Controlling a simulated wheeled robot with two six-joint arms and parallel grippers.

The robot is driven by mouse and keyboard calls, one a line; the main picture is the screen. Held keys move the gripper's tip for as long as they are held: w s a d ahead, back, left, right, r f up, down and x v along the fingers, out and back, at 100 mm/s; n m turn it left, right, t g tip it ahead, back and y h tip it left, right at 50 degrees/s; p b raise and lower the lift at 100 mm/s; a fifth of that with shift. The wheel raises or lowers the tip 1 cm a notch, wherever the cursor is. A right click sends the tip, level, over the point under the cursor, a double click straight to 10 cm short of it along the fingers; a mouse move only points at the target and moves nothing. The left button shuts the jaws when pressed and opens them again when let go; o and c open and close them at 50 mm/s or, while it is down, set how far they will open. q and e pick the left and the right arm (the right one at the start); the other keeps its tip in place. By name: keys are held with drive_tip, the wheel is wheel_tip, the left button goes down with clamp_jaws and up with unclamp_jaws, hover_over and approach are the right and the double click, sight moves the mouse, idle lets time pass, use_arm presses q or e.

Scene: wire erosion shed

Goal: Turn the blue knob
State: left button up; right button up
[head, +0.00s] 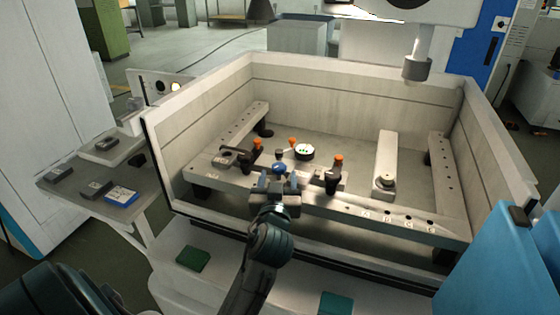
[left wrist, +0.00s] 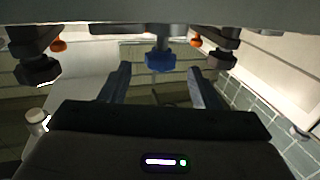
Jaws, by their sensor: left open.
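The blue knob (head: 279,169) sits at the front rail of the machine's open tank, in the middle of the head view. In the left wrist view the blue knob (left wrist: 160,61) shows upper centre, under a pale horizontal edge. My left gripper (head: 278,184) is open and empty, just in front of the knob. In the left wrist view its two fingers (left wrist: 159,72) stand apart, to the left and right of the knob. I cannot tell whether either finger touches it. My right gripper is in neither view.
Dark clamps with orange tops, one of them a right clamp (head: 333,175), stand on the rail (head: 232,180) on both sides of the knob. A round dial (head: 305,151) lies behind. The tank's walls (head: 350,85) surround the work area. A side shelf (head: 135,190) holds small items.

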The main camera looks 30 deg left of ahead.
sight(277, 163)
use_arm(q)
drive_tip(key=p+x, duration=0.1)
drive_tip(key=x, duration=0.4)
drive_tip(key=shift+w+a, duration=0.25)
drive_tip(key=shift+w, duration=0.1)
drive_tip(key=shift+w+a, duration=0.2)
drive_tip(key=shift+w, duration=0.2)
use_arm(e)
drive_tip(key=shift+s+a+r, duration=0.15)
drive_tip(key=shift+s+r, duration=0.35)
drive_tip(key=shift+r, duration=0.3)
use_arm(q)
drive_tip(key=c, duration=1)
drive_tip(key=shift+f, duration=0.15)
drive_tip(key=n+g+y+b, duration=0.1)
drive_tip(key=y+b, duration=0.1)
drive_tip(key=n+g+y+b, duration=0.1)
drive_tip(key=n+b, duration=0.1)
drive_tip(key=b, duration=0.1)
drive_tip(key=shift+s+a+f+g+y, duration=0.1)
drive_tip(key=shift+a+f+g+y, duration=0.1)
drive_tip(key=shift+g+y, duration=0.2)
drive_tip(key=shift+s+r+n+g+y+b, duration=0.1)
drive_tip(key=shift+r+n+g+y+b, duration=0.1)
drive_tip(key=shift+n+g+y+b, duration=0.5)
drive_tip(key=shift+r, duration=0.15)
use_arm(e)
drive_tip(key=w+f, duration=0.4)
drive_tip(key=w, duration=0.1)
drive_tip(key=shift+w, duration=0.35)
